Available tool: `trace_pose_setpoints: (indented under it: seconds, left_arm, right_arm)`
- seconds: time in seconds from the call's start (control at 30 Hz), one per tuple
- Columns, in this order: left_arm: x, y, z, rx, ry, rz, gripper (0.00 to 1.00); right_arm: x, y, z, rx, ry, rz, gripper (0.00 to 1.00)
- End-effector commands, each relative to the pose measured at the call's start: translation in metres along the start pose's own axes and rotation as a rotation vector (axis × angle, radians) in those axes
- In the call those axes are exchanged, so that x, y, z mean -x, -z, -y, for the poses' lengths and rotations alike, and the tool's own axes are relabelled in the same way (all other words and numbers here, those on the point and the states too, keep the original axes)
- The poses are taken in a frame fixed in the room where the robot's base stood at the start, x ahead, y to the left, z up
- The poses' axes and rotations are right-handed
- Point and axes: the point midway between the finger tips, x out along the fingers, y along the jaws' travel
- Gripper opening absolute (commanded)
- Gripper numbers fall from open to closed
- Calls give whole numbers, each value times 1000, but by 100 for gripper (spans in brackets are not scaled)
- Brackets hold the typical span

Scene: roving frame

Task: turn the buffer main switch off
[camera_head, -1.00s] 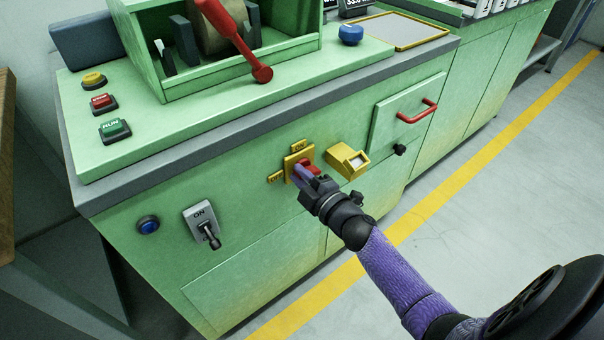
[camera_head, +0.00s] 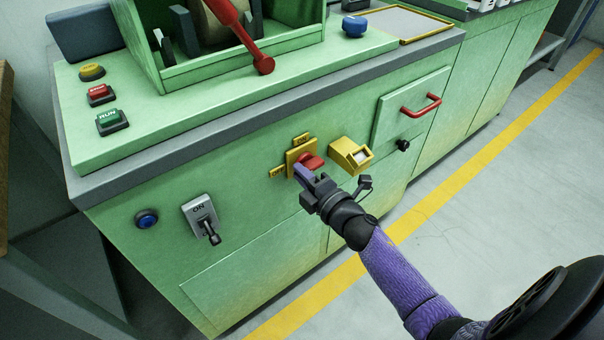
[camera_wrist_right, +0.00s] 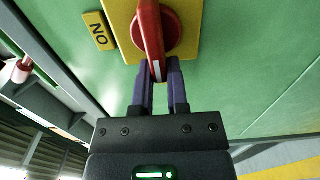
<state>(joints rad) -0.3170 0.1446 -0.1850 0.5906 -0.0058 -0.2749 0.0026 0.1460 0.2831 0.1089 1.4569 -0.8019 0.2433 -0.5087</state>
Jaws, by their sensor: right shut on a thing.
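The main switch is a red rotary knob (camera_head: 313,161) on a yellow plate (camera_head: 296,158) on the green cabinet front. An ON label (camera_head: 301,139) sits above the plate and another yellow label (camera_head: 278,172) at its left. My right gripper (camera_head: 301,172) is shut on the knob's handle. In the right wrist view the red handle (camera_wrist_right: 151,35) runs down to its white-striped end between the two dark purple fingers (camera_wrist_right: 160,88). The ON label (camera_wrist_right: 98,31) lies left of the plate there. My fingers hide part of the knob in the head view. My left gripper is not in view.
A yellow box-like fitting (camera_head: 350,156) sits close to the switch on the right. Further right are a black knob (camera_head: 402,145) and a red drawer handle (camera_head: 421,105). A grey toggle switch (camera_head: 202,217) and blue button (camera_head: 146,219) are at left. The floor at right is clear.

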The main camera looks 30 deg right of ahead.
Motion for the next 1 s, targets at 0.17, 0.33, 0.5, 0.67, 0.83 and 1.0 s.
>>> trace_pose_setpoints:
  seconds: [0.17, 0.33, 0.5, 0.67, 0.83, 1.0]
  left_arm:
    - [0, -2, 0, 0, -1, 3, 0]
    - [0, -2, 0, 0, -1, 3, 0]
    - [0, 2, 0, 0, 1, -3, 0]
    - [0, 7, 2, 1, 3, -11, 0]
    - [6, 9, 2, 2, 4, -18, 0]
    - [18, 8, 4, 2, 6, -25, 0]
  right_arm:
    - [1, -1, 3, 2, 7, 3, 0]
    - [1, -1, 3, 2, 7, 3, 33]
    - [0, 0, 2, 1, 4, 1, 54]
    - [0, 0, 1, 1, 2, 1, 54]
    - [14, 0, -1, -2, 2, 0, 54]
    - [53, 0, -3, -2, 3, 2, 54]
